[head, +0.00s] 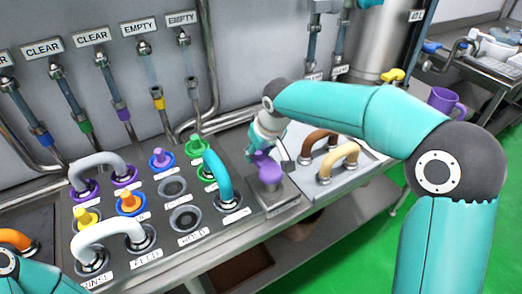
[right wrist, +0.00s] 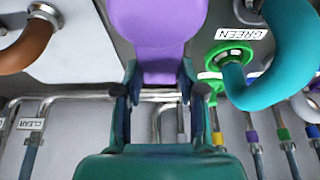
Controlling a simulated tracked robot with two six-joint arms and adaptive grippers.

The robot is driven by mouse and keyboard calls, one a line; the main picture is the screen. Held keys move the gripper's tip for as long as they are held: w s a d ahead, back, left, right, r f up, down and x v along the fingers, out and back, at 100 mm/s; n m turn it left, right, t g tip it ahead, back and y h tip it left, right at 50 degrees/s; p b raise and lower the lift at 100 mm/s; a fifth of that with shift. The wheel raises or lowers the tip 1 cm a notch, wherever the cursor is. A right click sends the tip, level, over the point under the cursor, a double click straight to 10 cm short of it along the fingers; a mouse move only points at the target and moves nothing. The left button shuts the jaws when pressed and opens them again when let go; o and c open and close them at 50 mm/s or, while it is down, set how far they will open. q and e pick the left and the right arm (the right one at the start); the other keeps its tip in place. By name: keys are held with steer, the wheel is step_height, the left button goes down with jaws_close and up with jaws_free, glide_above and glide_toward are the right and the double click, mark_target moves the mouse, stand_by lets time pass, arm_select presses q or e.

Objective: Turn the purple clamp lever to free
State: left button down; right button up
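The purple clamp lever (head: 266,170) stands on a small grey block at the right end of the hose panel. In the right wrist view the lever (right wrist: 158,28) is wide at the top and tapers toward my gripper. My right gripper (head: 268,153) reaches down to it from above. In the right wrist view its fingers (right wrist: 160,76) lie on both sides of the lever's near end. I cannot tell whether they press on it. Part of my left arm shows at the lower left of the head view; its gripper is out of frame.
A teal hose loop (head: 222,179) rises close to the left of the lever. Brown (head: 318,145) and tan (head: 341,160) hose loops stand to its right on a white plate. A purple mug (head: 443,101) stands farther right. Pipes line the wall behind.

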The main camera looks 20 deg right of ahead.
mark_target(268, 165)
steer(key=o, duration=0.5)
steer(key=shift+w+r, duration=0.1)
steer(key=shift+c, duration=0.2)
steer(key=a+v, duration=0.1)
steer(key=v, duration=1)
steer(key=shift+s+d+r, duration=0.35)
steer(key=shift+d, duration=0.15)
